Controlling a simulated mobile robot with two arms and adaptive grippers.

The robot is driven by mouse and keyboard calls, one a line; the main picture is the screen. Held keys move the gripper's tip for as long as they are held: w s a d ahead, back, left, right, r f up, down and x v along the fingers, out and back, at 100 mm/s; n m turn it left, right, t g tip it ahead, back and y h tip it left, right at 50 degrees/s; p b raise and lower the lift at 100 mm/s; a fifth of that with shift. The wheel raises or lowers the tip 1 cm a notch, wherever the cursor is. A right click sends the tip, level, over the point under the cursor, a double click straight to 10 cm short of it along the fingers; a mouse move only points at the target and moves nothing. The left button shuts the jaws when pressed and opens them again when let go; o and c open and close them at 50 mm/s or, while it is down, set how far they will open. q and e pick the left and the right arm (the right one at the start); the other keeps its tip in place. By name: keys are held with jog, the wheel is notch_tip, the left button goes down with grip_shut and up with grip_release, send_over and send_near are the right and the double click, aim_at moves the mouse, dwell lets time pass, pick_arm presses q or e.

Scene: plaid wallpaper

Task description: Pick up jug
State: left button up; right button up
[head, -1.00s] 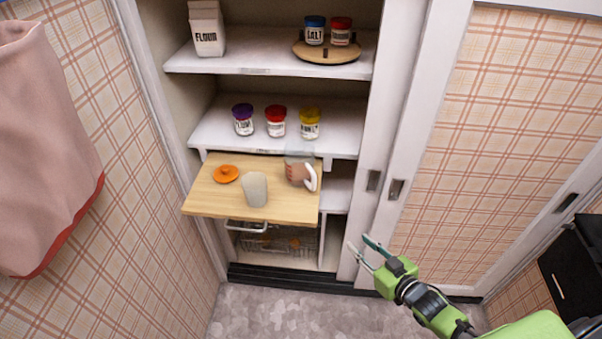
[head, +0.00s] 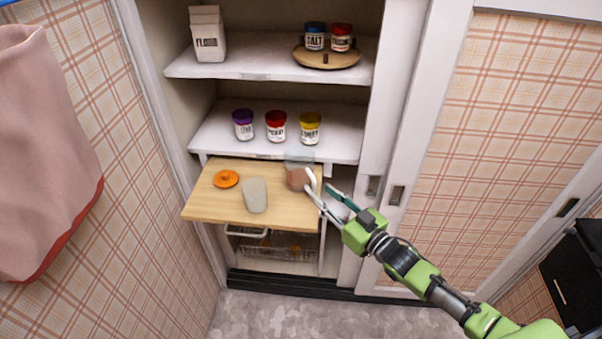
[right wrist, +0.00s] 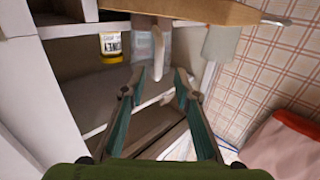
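The jug (head: 298,177) is clear with something brownish low inside. It stands upright at the right side of the pull-out wooden board, its white handle facing right. In the right wrist view the handle (right wrist: 158,52) shows just ahead of the fingers, with the clear jug body behind it. My right gripper (head: 321,188) is open and empty, its fingertips close to the handle; the wrist view also shows its fingers (right wrist: 158,82) spread apart. Whether they touch the handle I cannot tell. My left gripper is not in view.
On the board (head: 220,207) are an orange lid-like disc (head: 226,179) and a pale cup (head: 255,195). Jars, including a yellow-lidded one (head: 310,128), stand on the shelf above. A wire basket (head: 270,246) sits below. The cupboard's door frame (head: 376,140) is close on the right.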

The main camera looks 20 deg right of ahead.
aim_at(314, 184)
jog(key=shift+p+x, duration=0.55)
jog(key=shift+x, duration=2.1)
jog(key=shift+d+r, duration=0.1)
jog(key=shift+d, duration=0.05)
jog(key=shift+c, duration=0.5)
grip_shut()
